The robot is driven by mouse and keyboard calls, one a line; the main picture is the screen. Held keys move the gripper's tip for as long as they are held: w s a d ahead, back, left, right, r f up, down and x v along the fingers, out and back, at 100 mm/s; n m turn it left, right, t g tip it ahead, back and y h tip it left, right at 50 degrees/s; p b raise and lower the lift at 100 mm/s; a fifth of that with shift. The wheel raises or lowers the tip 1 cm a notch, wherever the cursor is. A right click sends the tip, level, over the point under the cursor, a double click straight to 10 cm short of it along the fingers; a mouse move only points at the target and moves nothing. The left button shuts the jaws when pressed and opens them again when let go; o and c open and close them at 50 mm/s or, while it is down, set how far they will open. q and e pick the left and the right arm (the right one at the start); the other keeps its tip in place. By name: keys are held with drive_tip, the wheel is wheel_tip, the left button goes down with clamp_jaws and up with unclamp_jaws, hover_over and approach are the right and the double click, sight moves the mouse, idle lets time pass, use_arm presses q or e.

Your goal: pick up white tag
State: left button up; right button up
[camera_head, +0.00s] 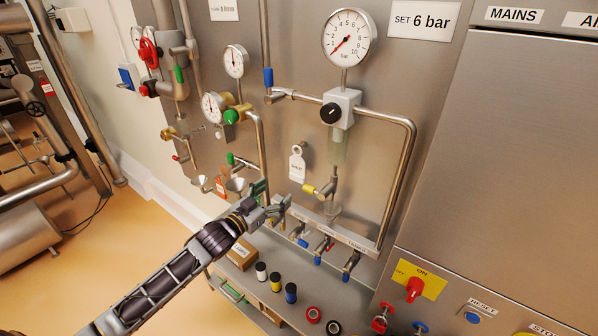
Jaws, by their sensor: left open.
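The white tag (297,168) hangs flat against the metal panel, left of the clear bowl under the regulator. It has a rounded top and small dark print too small to read. My left gripper (274,201) is open and empty, below and to the left of the tag, apart from it. Its arm comes in from the lower left. My right gripper is out of view.
A yellow-ended valve (310,189) sits just right of and below the tag. A pipe (262,150) runs down to its left. Several blue-handled valves line a manifold (335,232) below. A shelf (262,312) holds rolls and small bottles.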

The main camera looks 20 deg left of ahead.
use_arm(q)
drive_tip(key=shift+s+a+n, duration=0.1)
drive_tip(key=shift+n, duration=0.2)
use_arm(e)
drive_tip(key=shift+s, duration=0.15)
use_arm(q)
drive_tip(key=shift+n, duration=0.5)
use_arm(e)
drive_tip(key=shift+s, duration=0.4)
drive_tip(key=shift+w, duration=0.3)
use_arm(q)
approach(299, 173)
drive_tip(key=shift+w, duration=1.3)
drive_tip(key=shift+w+d+p, duration=0.3)
drive_tip(key=shift+w+d, duration=0.45)
drive_tip(key=shift+w, duration=0.3)
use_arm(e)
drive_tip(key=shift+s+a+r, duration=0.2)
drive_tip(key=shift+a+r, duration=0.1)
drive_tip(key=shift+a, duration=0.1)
use_arm(q)
drive_tip(key=shift+w, duration=0.1)
